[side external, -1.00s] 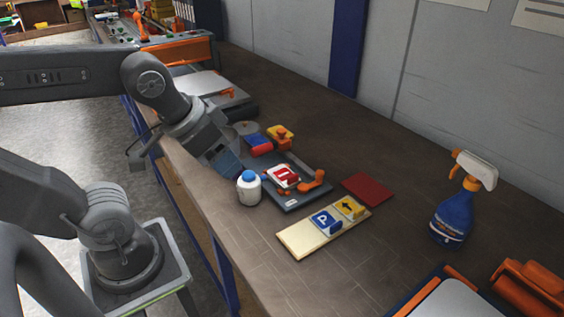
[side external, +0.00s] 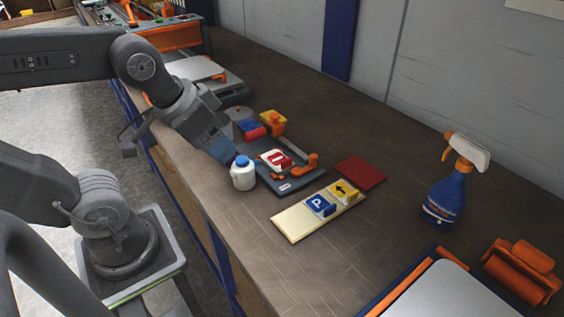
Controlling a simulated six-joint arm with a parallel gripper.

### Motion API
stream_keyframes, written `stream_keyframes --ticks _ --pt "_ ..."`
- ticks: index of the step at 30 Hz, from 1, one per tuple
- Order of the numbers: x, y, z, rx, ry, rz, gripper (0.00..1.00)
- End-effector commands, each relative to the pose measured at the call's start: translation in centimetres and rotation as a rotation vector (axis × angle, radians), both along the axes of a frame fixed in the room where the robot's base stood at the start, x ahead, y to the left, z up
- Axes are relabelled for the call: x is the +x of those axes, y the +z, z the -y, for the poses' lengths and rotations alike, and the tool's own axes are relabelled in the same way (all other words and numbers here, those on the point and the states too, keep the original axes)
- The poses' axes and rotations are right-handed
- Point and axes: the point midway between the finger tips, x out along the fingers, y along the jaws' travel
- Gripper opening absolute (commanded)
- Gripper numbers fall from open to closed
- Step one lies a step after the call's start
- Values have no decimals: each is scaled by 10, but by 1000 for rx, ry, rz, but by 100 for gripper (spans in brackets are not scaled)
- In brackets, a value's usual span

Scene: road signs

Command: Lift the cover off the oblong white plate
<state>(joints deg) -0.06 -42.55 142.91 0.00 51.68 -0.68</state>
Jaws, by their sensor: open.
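An oblong cream-white plate (side external: 291,223) lies flat on the bench. A blue tile with a white P (side external: 320,205) and a yellow tile with a black arrow (side external: 343,191) sit on its far right part; its near left part is bare. I cannot make out a separate cover on the plate. My gripper (side external: 226,154) is open, tilted down, behind and left of a white bottle with a blue cap (side external: 243,176). It is well apart from the plate. Its fingertips are partly hidden and I see nothing held.
A dark tray (side external: 299,184) with a red-and-white sign tile (side external: 275,160) and an orange clamp lies behind the plate. A red sheet (side external: 360,173) lies beyond it. A spray bottle (side external: 446,196) stands at right.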

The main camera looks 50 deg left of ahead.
Motion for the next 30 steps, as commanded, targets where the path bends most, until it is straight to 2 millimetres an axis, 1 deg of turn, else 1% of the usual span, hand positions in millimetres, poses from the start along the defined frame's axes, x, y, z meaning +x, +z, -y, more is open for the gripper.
stream_keyframes --ticks 2,5,7,11,12,14,15,18,21,25,27,30 --pt "8 2 -2 -21 47 -19 66" --pt "27 7 -6 -73 173 -66 66" --pt "47 10 -10 -124 302 -108 66" --pt "90 9 -22 -213 577 -191 66" --pt "103 7 -26 -238 663 -214 66" --pt "122 2 -32 -270 793 -248 66" --pt "136 -3 -37 -290 882 -269 66" --pt "166 -18 -49 -330 1094 -316 66" --pt "190 -34 -60 -355 1276 -350 66" --pt "210 -51 -71 -372 1441 -376 66" --pt "215 -57 -74 -378 1491 -381 66" --pt "219 -64 -75 -378 1525 -386 66"
